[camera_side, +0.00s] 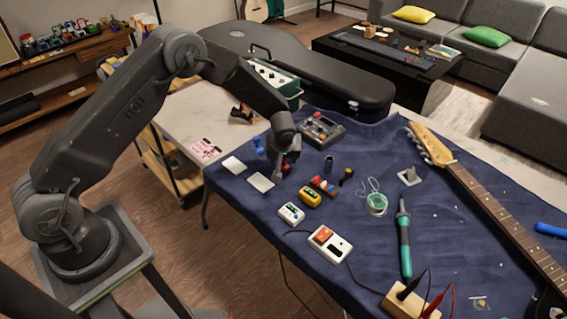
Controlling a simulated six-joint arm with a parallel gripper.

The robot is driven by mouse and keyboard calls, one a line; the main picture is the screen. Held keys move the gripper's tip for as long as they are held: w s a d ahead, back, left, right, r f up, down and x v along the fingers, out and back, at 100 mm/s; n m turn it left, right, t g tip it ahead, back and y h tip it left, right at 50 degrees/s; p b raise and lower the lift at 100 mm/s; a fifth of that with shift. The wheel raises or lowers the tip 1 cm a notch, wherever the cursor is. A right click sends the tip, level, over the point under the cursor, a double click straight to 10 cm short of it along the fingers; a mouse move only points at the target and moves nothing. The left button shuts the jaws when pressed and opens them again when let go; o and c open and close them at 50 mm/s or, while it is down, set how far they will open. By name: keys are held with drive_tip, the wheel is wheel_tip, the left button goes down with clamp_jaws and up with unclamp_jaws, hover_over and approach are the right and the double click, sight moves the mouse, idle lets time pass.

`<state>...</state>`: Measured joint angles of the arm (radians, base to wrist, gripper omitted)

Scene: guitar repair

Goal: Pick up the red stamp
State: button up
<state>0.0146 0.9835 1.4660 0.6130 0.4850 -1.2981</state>
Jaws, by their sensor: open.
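A small red object (287,167), likely the red stamp, stands on the dark blue cloth (235,193) at the left part of the table. My gripper (279,174) points down right at it and partly covers it. The jaws are open. I cannot tell whether the red object lies between the fingers or just behind them. The gripper's fingers are small and dark here, and their contact with the cloth is unclear.
White cards (260,182) lie left of the gripper, and a blue piece (257,142) stands behind. A grey pedal unit (319,130), a yellow device (310,196), a solder spool (376,203) and a soldering iron (404,240) lie rightward. A guitar neck (500,220) crosses the right side.

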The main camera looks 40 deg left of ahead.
drive_tip(key=shift+c, duration=0.3)
drive_tip(key=c, duration=0.9)
drive_tip(key=shift+c, duration=0.2)
drive_tip(key=shift+r, duration=0.45)
drive_tip(key=r, duration=0.3)
drive_tip(key=shift+s+a+r, duration=0.15)
drive_tip(key=shift+a+r, duration=0.2)
drive_tip(key=shift+r, duration=0.05)
drive_tip(key=s+a+r, duration=0.5)
drive_tip(key=a+r, duration=0.1)
drive_tip(key=a, duration=0.3)
drive_tip(key=shift+s+a+r, duration=0.15)
drive_tip(key=shift+s, duration=0.2)
